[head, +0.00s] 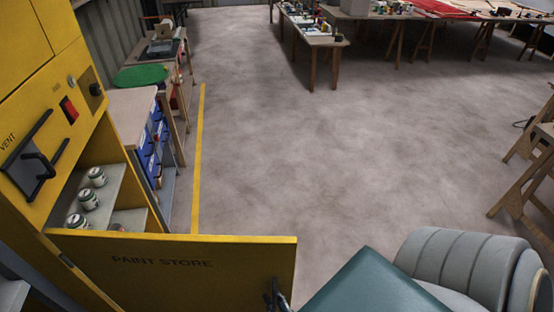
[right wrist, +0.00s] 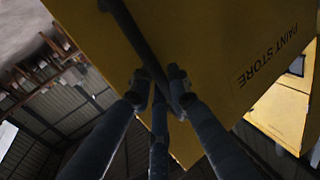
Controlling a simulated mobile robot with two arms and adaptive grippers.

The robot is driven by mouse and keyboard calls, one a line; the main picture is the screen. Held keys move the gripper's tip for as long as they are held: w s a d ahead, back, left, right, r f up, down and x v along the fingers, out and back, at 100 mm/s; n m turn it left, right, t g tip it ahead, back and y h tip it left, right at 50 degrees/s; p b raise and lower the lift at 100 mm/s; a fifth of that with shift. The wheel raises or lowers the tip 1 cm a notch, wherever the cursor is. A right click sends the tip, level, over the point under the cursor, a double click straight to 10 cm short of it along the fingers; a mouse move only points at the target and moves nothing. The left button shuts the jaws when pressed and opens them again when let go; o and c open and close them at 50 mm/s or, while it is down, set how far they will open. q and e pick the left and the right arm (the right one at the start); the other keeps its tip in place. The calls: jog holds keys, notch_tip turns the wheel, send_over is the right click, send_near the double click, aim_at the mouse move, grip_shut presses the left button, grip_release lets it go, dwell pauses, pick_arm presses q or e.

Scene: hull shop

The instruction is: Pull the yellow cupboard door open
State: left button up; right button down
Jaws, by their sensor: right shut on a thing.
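The yellow cupboard door (head: 190,262), marked PAINT STORE, stands swung out wide from the yellow cupboard (head: 98,145) at the left of the head view. Inside, the shelves (head: 112,182) and several small cans (head: 88,199) show. The door also fills much of the right wrist view (right wrist: 215,55). My right gripper (right wrist: 160,84) is shut on the door's dark bar handle (right wrist: 134,36), its fingers on both sides of it. In the head view only part of this gripper (head: 277,297) shows, at the door's free edge. My left gripper is out of view.
A wooden workbench (head: 130,105) with blue bins (head: 147,155) stands beyond the cupboard, along a yellow floor line (head: 198,150). Tables (head: 318,40) stand at the back and wooden trestles (head: 527,170) at the right. The middle floor is clear.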

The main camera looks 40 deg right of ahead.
jog(key=c, duration=1.7)
grip_release()
jog(key=shift+s, duration=0.1)
jog(key=v, duration=1.2)
